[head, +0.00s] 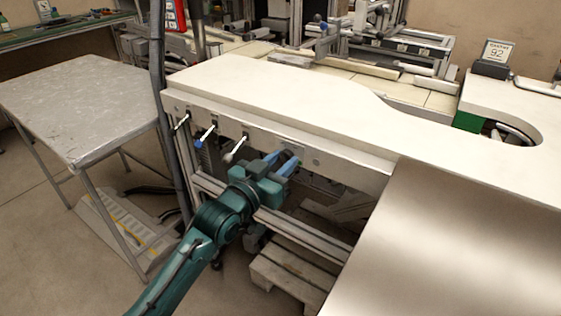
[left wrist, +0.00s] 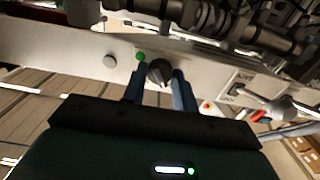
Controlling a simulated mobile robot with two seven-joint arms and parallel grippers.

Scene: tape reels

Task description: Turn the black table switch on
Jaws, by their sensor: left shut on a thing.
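The black table switch (left wrist: 160,71) is a dark round knob on the pale front panel of the table. In the left wrist view it sits between the two fingertips of my left gripper (left wrist: 160,84), which is shut on it. In the head view my left gripper (head: 285,158) reaches the table's front panel to the right of the levers. There the gripper covers the switch. The exact angle of the knob is hard to read. My right gripper is not in view.
A green button (left wrist: 140,57) and a small orange-red light (left wrist: 206,104) flank the switch. Several levers, including a white-tipped one (head: 236,148), stick out from the panel. A metal side table (head: 80,105) stands left. A wooden pallet (head: 290,272) lies below.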

